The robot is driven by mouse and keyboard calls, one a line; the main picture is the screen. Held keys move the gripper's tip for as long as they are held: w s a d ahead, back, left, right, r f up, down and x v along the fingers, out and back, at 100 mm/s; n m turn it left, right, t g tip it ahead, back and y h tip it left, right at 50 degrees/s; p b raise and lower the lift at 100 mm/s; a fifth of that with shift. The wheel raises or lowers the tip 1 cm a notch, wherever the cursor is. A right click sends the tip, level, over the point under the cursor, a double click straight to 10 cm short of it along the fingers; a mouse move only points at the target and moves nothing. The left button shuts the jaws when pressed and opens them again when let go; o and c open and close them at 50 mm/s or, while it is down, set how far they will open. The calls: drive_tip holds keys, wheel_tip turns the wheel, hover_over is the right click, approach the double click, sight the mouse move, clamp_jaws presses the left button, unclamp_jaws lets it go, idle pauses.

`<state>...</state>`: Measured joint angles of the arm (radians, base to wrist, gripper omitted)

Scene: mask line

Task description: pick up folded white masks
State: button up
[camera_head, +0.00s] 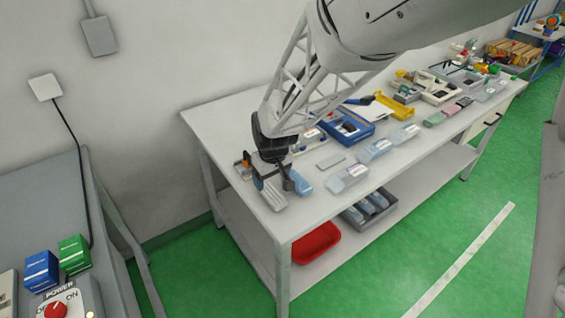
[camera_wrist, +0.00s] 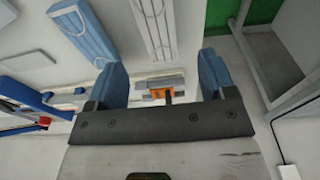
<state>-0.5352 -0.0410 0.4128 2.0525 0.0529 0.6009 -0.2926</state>
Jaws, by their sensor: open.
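My gripper (camera_head: 273,181) is open and empty above the near left end of the white table, fingers pointing down. In the wrist view its two blue fingers (camera_wrist: 162,80) stand wide apart. A pale whitish pleated mask (camera_head: 275,198) lies flat below the fingers; it also shows at the top of the wrist view (camera_wrist: 153,28), outside the gap between the fingers. A light blue pleated mask (camera_head: 301,182) lies just right of it, and at upper left in the wrist view (camera_wrist: 83,32). Contact between fingers and masks cannot be told.
White-and-blue packs (camera_head: 348,179) lie in a row along the table (camera_head: 318,205). A blue tray (camera_head: 347,129) and yellow tray (camera_head: 394,106) stand behind. A small orange item (camera_wrist: 162,93) shows between the fingers in the wrist view. A red tray (camera_head: 316,242) and grey crate (camera_head: 383,214) sit on the lower shelf.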

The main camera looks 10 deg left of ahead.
sight(271, 193)
drive_tip(key=shift+f, duration=0.75)
drive_tip(key=shift+f, duration=0.1)
drive_tip(key=shift+w+a+f, duration=0.1)
drive_tip(key=shift+w+f, duration=0.05)
drive_tip(key=shift+f, duration=1.1)
drive_tip(key=shift+w+a+f, duration=0.1)
drive_tip(key=shift+f, duration=1.15)
drive_tip(key=c, duration=1)
drive_tip(key=shift+r, duration=0.15)
